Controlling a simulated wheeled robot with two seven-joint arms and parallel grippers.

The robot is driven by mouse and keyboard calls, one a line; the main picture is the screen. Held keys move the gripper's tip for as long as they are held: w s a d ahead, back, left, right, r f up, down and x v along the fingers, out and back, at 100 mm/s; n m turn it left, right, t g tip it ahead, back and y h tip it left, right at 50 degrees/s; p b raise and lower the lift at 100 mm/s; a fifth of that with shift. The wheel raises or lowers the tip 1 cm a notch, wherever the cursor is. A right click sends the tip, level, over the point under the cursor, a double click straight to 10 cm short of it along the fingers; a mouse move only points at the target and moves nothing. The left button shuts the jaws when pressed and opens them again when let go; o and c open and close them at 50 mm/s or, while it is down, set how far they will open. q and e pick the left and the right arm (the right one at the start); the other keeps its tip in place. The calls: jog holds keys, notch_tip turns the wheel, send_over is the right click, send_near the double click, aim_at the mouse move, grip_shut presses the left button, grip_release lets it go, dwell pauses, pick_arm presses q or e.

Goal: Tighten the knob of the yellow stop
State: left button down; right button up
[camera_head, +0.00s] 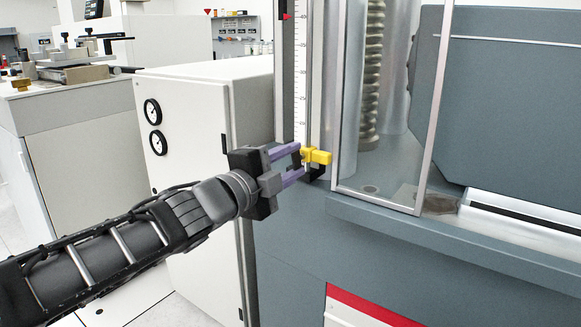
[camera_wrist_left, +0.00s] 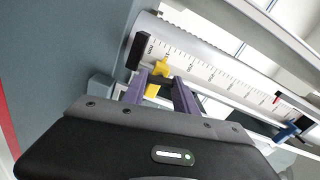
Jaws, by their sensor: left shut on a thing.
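The yellow stop (camera_head: 318,156) sits low on the upright scale rail (camera_head: 301,80), near its bottom end. My left gripper (camera_head: 297,162) reaches in from the left, its two purple fingers at the left side of the stop. The fingers are shut on a part of the stop, which I take to be its knob; the fingers mostly hide it in the head view. In the left wrist view the yellow stop (camera_wrist_left: 161,69) shows beyond the fingertips (camera_wrist_left: 163,84), and a small yellow piece (camera_wrist_left: 152,91) shows between the fingers. My right gripper is not in view.
The clear guard panel (camera_head: 385,110) with a metal frame stands just right of the stop. The grey machine base (camera_head: 300,240) lies below. A white cabinet with gauges (camera_head: 200,140) stands behind my left arm. A blue part (camera_wrist_left: 287,133) sits farther along the rail.

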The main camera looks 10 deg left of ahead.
pick_arm(q)
jog(key=shift+m, duration=1.1)
jog(key=c, duration=1)
grip_release()
jog(key=shift+o, duration=0.2)
jog(key=p+v, duration=0.3)
jog(key=v, duration=0.4)
jog(key=shift+s, duration=0.35)
